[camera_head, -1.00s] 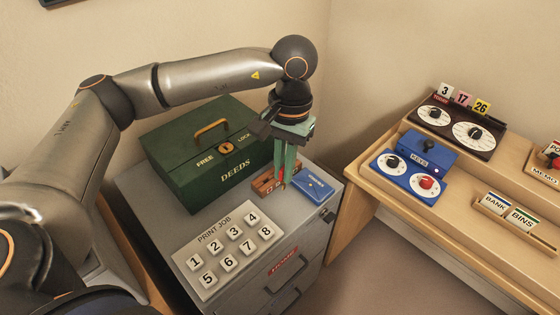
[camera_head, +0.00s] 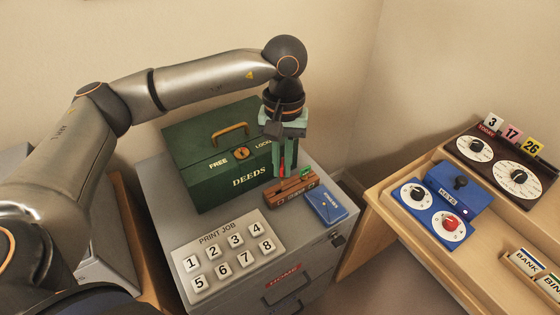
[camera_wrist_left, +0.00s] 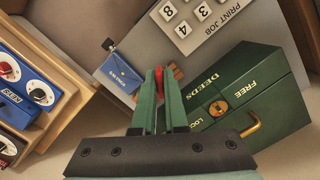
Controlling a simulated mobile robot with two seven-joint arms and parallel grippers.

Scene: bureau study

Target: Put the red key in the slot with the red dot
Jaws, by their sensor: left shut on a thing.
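My left gripper (camera_head: 284,174) points down over the back of a small brown wooden block (camera_head: 297,190) on the grey cabinet. It is shut on the red key (camera_head: 283,167), whose red shows between the green fingers. In the left wrist view the red key (camera_wrist_left: 158,80) shows between the fingertips (camera_wrist_left: 160,74), with part of the brown block behind. I cannot tell whether the key's lower end touches the block. A small green piece (camera_head: 307,172) stands at the block's right end. The slots and the red dot cannot be made out. My right gripper is not in view.
A blue box (camera_head: 327,206) lies just right of the block. A green DEEDS box (camera_head: 215,175) stands behind left. A PRINT JOB button panel (camera_head: 228,255) is in front. A desk on the right carries a blue KEYS dial panel (camera_head: 440,208) and a dark dial stand (camera_head: 503,165).

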